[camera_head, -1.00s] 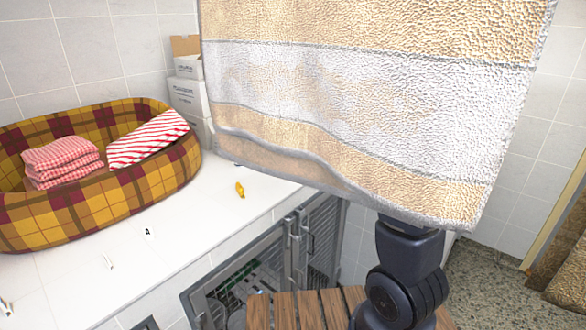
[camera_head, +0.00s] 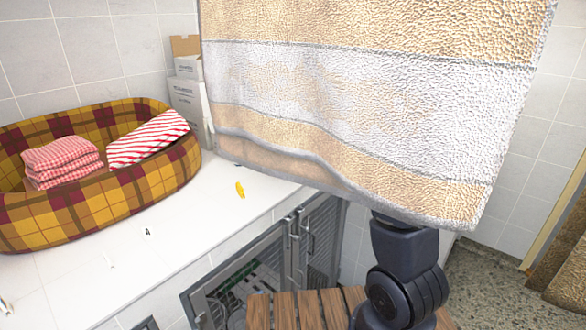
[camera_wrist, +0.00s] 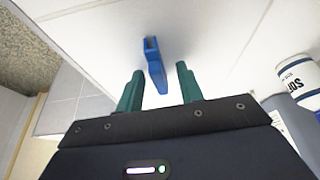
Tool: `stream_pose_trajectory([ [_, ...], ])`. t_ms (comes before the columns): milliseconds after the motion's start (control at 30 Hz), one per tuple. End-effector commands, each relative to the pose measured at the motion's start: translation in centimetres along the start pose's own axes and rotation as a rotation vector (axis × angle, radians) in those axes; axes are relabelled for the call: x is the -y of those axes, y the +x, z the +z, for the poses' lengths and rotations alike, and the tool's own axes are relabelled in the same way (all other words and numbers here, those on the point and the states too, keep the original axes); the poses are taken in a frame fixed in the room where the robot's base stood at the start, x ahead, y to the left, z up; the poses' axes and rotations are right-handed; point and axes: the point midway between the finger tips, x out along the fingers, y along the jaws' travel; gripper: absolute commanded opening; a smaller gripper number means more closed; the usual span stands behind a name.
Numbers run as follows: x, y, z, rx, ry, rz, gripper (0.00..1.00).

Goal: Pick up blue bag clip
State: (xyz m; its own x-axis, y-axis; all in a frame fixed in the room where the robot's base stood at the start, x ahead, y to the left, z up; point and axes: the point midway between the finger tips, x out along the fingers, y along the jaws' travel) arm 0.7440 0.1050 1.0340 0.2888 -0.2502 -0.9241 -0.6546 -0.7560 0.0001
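The blue bag clip (camera_wrist: 155,65) shows in the wrist view, lying on a white surface (camera_wrist: 215,40). My gripper (camera_wrist: 157,85) is open, with one green finger on each side of the clip's near end. The clip's far end reaches beyond the fingertips. I cannot tell whether either finger touches it. In the head view a large hanging towel (camera_head: 370,110) covers the right side and hides my gripper and the blue clip.
A plaid pet bed (camera_head: 90,205) with folded red-and-white cloths sits on the white counter (camera_head: 190,225). A yellow clip (camera_head: 240,189) lies nearby. Boxes (camera_head: 190,95) stand behind. A labelled white container (camera_wrist: 300,80) stands right in the wrist view.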

Motion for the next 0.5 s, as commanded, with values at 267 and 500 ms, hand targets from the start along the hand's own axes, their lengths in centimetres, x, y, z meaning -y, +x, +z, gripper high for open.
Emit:
stream_pose_trajectory([
  [267, 0.01, -0.02, -0.01, 0.0, 0.0, 0.0, 0.19],
  [500, 0.01, -0.04, -0.01, -0.001, 0.0, 0.0, 0.0],
])
